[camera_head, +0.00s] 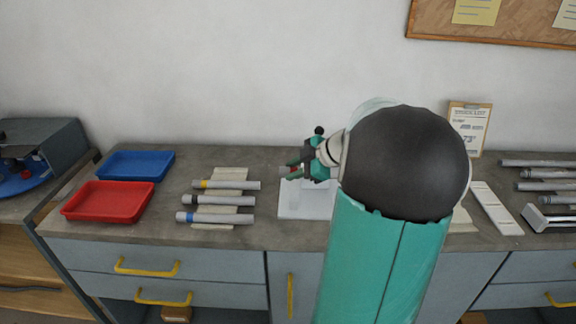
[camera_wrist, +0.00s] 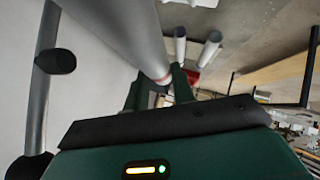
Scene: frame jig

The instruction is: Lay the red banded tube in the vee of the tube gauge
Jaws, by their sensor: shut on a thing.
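My gripper (camera_head: 296,170) is at the middle of the bench, above a white plate (camera_head: 294,211). It is shut on the red banded tube (camera_head: 285,171), of which only a short end shows in the head view. In the wrist view the tube is a large pale grey cylinder (camera_wrist: 122,32), with its red band (camera_wrist: 163,79) close to the green fingers (camera_wrist: 158,92). Its far end is hidden. My arm covers much of the area around the plate. I cannot make out a vee, or tell whether the tube touches anything below it.
Several grey tubes (camera_head: 225,200) with coloured bands lie on a cream rack to the left. A red tray (camera_head: 108,201) and a blue tray (camera_head: 136,165) are farther left. A pale slotted strip (camera_head: 497,210) and more grey tubes (camera_head: 545,187) lie on the right.

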